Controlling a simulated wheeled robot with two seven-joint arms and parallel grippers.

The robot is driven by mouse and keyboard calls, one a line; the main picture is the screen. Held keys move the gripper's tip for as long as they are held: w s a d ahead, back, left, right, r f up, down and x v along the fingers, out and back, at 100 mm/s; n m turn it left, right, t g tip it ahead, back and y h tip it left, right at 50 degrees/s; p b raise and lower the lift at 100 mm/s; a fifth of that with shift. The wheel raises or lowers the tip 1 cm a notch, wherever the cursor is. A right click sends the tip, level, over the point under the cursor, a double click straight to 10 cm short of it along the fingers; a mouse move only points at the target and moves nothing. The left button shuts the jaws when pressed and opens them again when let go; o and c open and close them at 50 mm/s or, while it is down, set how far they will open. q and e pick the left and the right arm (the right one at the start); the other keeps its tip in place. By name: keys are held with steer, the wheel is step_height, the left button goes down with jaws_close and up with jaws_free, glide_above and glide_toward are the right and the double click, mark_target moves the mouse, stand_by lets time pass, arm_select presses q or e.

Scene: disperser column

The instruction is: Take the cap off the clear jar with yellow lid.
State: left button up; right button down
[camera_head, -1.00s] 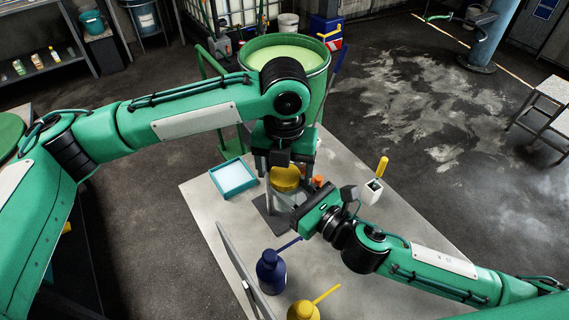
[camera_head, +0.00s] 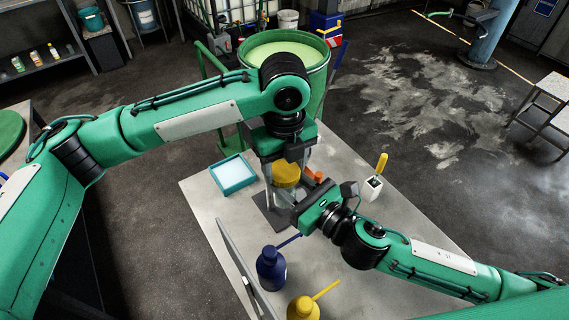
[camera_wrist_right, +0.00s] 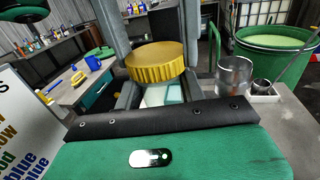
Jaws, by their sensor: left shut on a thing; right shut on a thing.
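The clear jar (camera_head: 284,193) stands near the middle of the grey table. Its yellow lid (camera_head: 286,174) shows above it, a ribbed disc that is large in the right wrist view (camera_wrist_right: 158,63). My left gripper (camera_head: 285,171) points down from above, shut on the yellow lid with a finger on each side. My right gripper (camera_head: 297,207) comes in from the right, lower down, and is shut on the jar below the lid. The jar body is mostly hidden by my right gripper. I cannot tell whether the lid still touches the jar's rim.
A teal tray (camera_head: 233,176) lies left of the jar. An orange item (camera_head: 313,177) and a white holder with a yellow-handled tool (camera_head: 372,188) stand to the right. A blue bottle (camera_head: 271,270) and a yellow bottle (camera_head: 303,308) stand in front. A green drum (camera_head: 318,85) is behind.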

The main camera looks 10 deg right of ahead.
arm_select(q)
steer(key=n, duration=1.1)
steer(key=shift+n, duration=0.3)
steer(key=o, duration=1.1)
steer(key=shift+s+r, duration=0.15)
